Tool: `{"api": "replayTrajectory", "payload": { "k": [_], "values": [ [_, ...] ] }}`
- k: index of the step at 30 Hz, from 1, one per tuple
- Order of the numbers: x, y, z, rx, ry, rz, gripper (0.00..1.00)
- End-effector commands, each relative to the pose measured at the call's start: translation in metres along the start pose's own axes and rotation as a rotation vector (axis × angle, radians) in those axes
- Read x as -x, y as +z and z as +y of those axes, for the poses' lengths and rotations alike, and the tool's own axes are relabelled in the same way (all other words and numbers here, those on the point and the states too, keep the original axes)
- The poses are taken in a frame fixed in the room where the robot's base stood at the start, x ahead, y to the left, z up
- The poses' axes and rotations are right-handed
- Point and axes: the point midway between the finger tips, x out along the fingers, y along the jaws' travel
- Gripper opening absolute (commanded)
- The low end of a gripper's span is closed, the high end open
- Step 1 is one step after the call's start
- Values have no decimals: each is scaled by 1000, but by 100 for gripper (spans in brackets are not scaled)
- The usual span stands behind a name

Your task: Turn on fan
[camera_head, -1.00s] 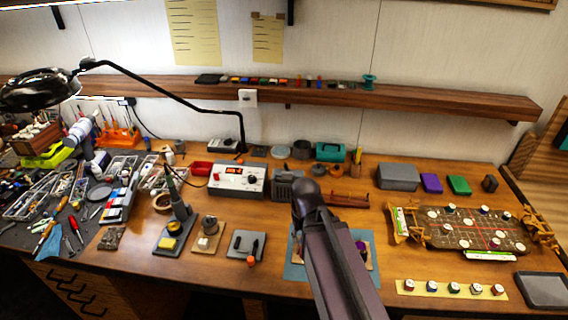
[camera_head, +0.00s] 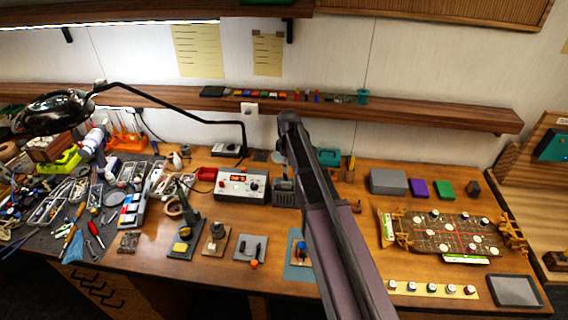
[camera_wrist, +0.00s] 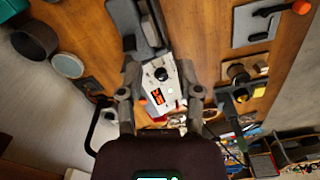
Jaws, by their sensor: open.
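A dark grey slatted box (camera_head: 284,194), which may be the fan, stands on the workbench, partly hidden by my arm in the head view. I cannot make out its switch. A white control unit (camera_head: 241,185) with a red display and knobs stands just left of it. In the wrist view the control unit (camera_wrist: 162,76) shows between my fingers, and the dark grey box (camera_wrist: 127,24) lies beyond the fingertips. My gripper (camera_wrist: 158,72) is open and empty, with a finger either side of the unit in the picture. In the head view my gripper cannot be made out.
A lamp arm (camera_head: 185,120) arches over the bench behind the control unit. Small tool stands (camera_head: 186,240) sit in front. A grey box (camera_head: 388,182) and a board with round pieces (camera_head: 450,234) are at right. The left side is cluttered with tools.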

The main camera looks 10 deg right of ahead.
Motion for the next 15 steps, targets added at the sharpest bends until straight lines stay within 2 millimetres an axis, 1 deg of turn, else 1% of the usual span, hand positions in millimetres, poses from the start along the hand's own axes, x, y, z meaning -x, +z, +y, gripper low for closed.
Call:
{"api": "replayTrajectory", "payload": {
  "k": [1, 3, 6, 10, 15],
  "values": [
    [18, -11, 16, 49, 0, 0, 46],
    [26, -18, 28, 115, 0, 0, 46],
    [35, -26, 40, 188, 0, 0, 46],
    [40, -32, 48, 244, 0, 0, 46],
    [40, -33, 50, 265, 0, 0, 46]
  ]
}}
